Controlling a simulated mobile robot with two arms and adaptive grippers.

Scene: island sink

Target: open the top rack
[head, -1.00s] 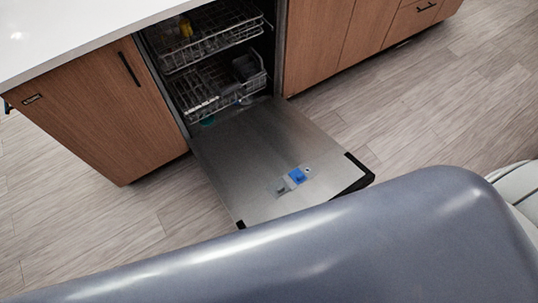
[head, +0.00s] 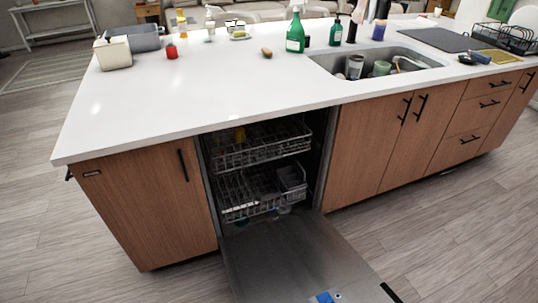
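The dishwasher stands under the white counter with its steel door (head: 290,255) folded down to the front. Its top rack (head: 262,150), a grey wire basket, sits inside the tub just under the counter. A small yellow item (head: 240,134) is in the top rack. The bottom rack (head: 250,196) is below it and holds a grey cutlery basket (head: 291,177). Neither of my grippers shows in the head view.
The island counter (head: 190,100) overhangs the dishwasher. A wooden cabinet (head: 145,205) is on its left and wooden cabinet doors (head: 385,140) are on its right. Bottles and a sink (head: 375,65) are on top. Floor is clear on both sides of the lowered door.

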